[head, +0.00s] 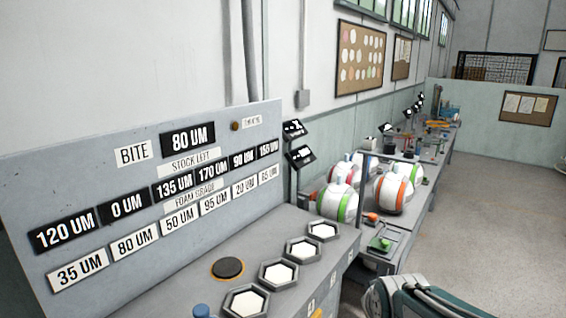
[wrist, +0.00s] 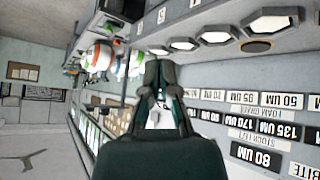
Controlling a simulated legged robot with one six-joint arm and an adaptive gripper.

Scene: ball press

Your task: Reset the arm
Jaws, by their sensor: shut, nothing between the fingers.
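My gripper (wrist: 160,62) shows in the middle of the wrist view, dark, with its fingertips together and nothing between them. It is in free space, apart from the bench and the panel. The wrist view is turned over, so the panel's lettering appears upside down. At the bottom right of the head view is a dark teal part of my own arm (head: 425,300). My fingertips cannot be made out in the head view.
A grey panel (head: 95,172) with black and white number plates stands behind a bench (head: 180,285) with several white hexagonal pads (head: 303,249) and a dark round disc (head: 228,268). Striped balls (head: 393,192) sit on a farther bench. The floor (head: 490,220) at right is clear.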

